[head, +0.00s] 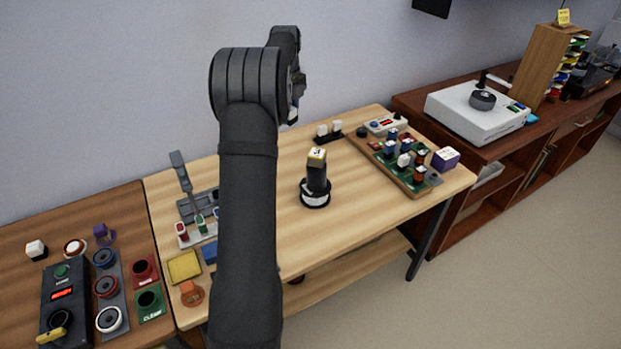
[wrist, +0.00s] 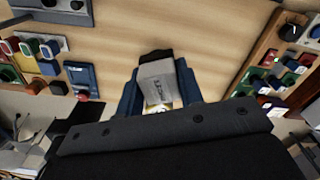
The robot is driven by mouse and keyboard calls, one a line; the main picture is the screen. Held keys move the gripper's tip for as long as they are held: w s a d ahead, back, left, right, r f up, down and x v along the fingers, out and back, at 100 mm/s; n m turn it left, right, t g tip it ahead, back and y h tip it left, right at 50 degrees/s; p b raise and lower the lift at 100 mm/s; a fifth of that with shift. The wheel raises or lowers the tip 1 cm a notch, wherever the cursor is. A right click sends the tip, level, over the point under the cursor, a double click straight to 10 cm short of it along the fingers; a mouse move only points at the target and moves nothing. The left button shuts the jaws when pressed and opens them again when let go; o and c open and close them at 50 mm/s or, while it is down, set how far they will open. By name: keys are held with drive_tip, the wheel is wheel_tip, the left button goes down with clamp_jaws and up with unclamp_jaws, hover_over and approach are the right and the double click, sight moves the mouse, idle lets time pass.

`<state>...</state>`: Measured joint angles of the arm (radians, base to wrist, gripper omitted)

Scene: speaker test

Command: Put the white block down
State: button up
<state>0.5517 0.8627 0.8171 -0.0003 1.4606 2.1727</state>
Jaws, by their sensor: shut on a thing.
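My gripper (wrist: 157,88) is in the wrist view, with one blue finger on each side of a pale grey-white block (wrist: 157,74). It is shut on this block, which has dark markings on its face and a dark part at its far end. Bare wood shows around the block; its height above the table is hard to tell. A small cream and yellow patch shows at the block's near end. In the head view the gripper is mostly hidden behind my arm, above the wooden table (head: 275,225).
A black post with a cream top (head: 317,180) stands mid-table. Two white blocks (head: 329,129) sit on a black stand behind. Button panels crowd the left. Bare wood lies around the post.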

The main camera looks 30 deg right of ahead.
drive_tip(key=s+d+m, duration=0.5)
drive_tip(key=s+d, duration=1.2)
drive_tip(key=d, duration=0.2)
hover_over(341, 170)
wheel_tip(341, 170, down, 18)
drive_tip(key=shift+a+f, duration=0.1)
drive_tip(key=shift+f, duration=1.95)
drive_tip(key=shift+s+f, duration=0.1)
drive_tip(key=o, duration=1)
drive_tip(key=shift+c, duration=0.2)
